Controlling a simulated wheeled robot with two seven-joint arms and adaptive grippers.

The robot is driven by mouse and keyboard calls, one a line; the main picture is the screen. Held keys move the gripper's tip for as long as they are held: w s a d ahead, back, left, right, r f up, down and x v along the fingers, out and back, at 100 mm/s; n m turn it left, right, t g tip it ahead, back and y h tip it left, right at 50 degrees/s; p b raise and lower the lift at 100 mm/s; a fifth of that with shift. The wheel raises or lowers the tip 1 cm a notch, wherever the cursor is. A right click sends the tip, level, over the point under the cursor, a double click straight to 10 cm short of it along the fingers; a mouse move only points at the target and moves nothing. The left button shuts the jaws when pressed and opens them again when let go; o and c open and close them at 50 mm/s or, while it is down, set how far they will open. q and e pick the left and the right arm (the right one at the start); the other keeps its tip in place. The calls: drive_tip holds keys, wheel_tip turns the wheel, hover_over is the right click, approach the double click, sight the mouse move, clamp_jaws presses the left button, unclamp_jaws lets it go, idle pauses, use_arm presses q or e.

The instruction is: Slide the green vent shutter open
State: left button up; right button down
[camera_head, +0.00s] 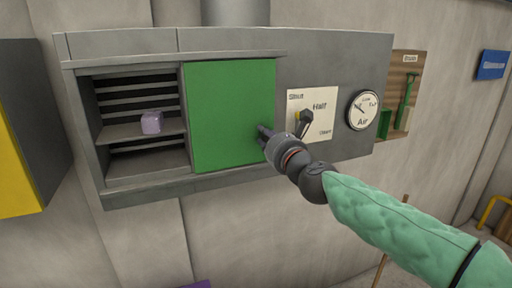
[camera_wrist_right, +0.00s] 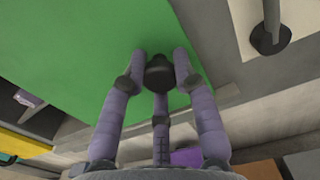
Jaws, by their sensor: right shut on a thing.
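The green vent shutter (camera_head: 228,112) is a flat panel in the grey wall housing. It covers the middle of the housing, and the slatted vent opening (camera_head: 112,95) to its left is uncovered. In the right wrist view the shutter (camera_wrist_right: 85,60) fills the upper left. My right gripper (camera_head: 263,133) is at the shutter's lower right edge. In the wrist view its fingers (camera_wrist_right: 160,65) are closed around a dark knob (camera_wrist_right: 160,76) on the shutter. The gripper hides the knob in the head view. My left gripper is not in view.
A pale purple block (camera_head: 151,122) sits on a shelf inside the opening. Right of the shutter are a lever plate (camera_head: 318,100) with a dark lever (camera_head: 304,122) and a round air gauge (camera_head: 364,110). A yellow and grey box (camera_head: 20,150) stands at the far left.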

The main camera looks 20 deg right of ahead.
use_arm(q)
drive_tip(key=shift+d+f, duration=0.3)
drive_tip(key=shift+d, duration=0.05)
use_arm(e)
drive_tip(key=shift+d+f, duration=0.1)
drive_tip(key=shift+d, duration=0.65)
drive_tip(key=c, duration=1.1)
unclamp_jaws()
drive_tip(key=shift+d, duration=0.1)
drive_tip(key=shift+o, duration=0.8)
drive_tip(key=shift+d, duration=0.2)
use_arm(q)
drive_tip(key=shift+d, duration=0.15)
use_arm(e)
drive_tip(key=shift+a, duration=0.15)
drive_tip(key=s, duration=1.2)
